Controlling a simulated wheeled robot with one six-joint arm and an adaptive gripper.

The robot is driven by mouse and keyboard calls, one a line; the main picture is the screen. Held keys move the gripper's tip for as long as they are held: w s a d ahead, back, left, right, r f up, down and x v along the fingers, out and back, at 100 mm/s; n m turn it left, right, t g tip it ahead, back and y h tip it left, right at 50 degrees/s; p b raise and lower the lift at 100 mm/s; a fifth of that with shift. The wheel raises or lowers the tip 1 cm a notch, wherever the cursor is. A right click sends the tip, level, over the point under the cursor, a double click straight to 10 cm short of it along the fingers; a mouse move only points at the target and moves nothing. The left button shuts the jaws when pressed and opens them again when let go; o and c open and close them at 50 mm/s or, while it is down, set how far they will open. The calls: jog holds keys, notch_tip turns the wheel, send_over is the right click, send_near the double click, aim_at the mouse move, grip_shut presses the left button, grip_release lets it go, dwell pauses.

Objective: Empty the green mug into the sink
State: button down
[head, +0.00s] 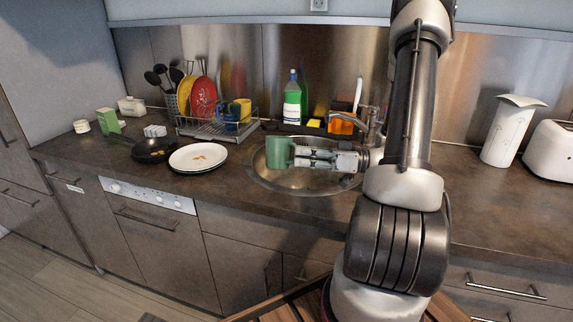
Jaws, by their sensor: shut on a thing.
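The green mug (279,152) is above the left part of the round metal sink (283,182). It looks upright, with its handle toward my gripper. My gripper (300,158) reaches in from the right and is shut on the mug, holding it over the basin. The inside of the mug is hidden, so I cannot tell what it contains. My arm and gripper cover part of the sink's right side and the faucet (371,118).
A white plate with food bits (198,157) and a black pan (154,149) lie left of the sink. A dish rack (216,128) stands behind them. A green soap bottle (292,100) stands behind the sink. A white pitcher (508,132) and toaster (550,150) are at right.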

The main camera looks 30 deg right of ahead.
jog(key=shift+w+d+f+m, duration=0.1)
jog(key=shift+w+d+m, duration=0.2)
jog(key=shift+m, duration=0.2)
jog(key=shift+w+d+f+m, duration=0.1)
jog(key=shift+w+d+m, duration=0.3)
jog(key=shift+m, duration=0.3)
jog(key=shift+w+d+f+m, duration=0.1)
jog(key=shift+w+d+m, duration=0.15)
jog(key=shift+w+m, duration=0.25)
jog(key=shift+w+d+f+m+t+p, duration=0.15)
jog(key=shift+d+f+m+p, duration=0.05)
jog(key=shift+m, duration=0.8)
jog(key=shift+w+d+f+m+t+p, duration=0.15)
jog(key=shift+f+m, duration=0.05)
jog(key=shift+m, duration=0.8)
dwell(0.6)
jog(key=shift+w+d+f+m+t+p, duration=0.15)
jog(key=shift+w+d+f+m+p, duration=0.1)
jog(key=shift+m, duration=0.65)
jog(key=shift+w+d+f+m+t+p, duration=0.1)
jog(key=shift+w+d+f+m+t, duration=0.1)
jog(key=shift+m, duration=0.7)
dwell(0.6)
jog(key=shift+w+d+f+m, duration=0.25)
jog(key=shift+w+d+m, duration=0.35)
jog(key=shift+w+m, duration=0.3)
dwell(0.4)
